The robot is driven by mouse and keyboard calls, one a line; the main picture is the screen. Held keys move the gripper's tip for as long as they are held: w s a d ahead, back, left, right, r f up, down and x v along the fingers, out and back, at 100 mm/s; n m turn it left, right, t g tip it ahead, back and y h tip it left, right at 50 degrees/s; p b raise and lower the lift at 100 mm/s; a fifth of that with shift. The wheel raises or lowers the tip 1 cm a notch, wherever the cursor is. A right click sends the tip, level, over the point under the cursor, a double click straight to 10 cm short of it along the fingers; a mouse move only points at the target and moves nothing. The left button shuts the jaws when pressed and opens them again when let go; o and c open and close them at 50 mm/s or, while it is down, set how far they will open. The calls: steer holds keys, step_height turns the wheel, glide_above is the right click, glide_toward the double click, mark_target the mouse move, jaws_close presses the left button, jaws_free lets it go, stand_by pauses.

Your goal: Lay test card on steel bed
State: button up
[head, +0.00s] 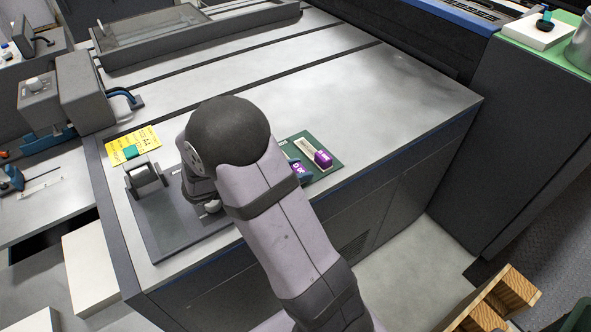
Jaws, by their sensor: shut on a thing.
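My gripper (207,204) is low over the dark grey steel bed (165,238), at the left end of the pale machine top. My own forearm and wrist cover most of it. A small pale patch (212,206) shows at the jaws, which are shut on it. I cannot tell for sure whether it is the test card or whether it touches the bed. No other plain card shows clearly. A metal roller-like unit (146,178) stands at the bed's back left corner.
A yellow printed sheet (145,138) with a teal block (131,151) lies behind the roller unit. A dark green mat (326,169) with purple-ended items (322,158) lies right of my arm. The machine top (400,95) is clear farther right. A wooden crate (510,290) stands at lower right.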

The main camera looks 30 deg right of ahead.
steer(key=shift+f, duration=0.2)
steer(key=o, duration=1)
steer(key=shift+r, duration=0.15)
steer(key=shift+r, duration=0.15)
steer(key=v, duration=1.2)
steer(key=shift+a, duration=0.1)
steer(key=shift+c, duration=0.9)
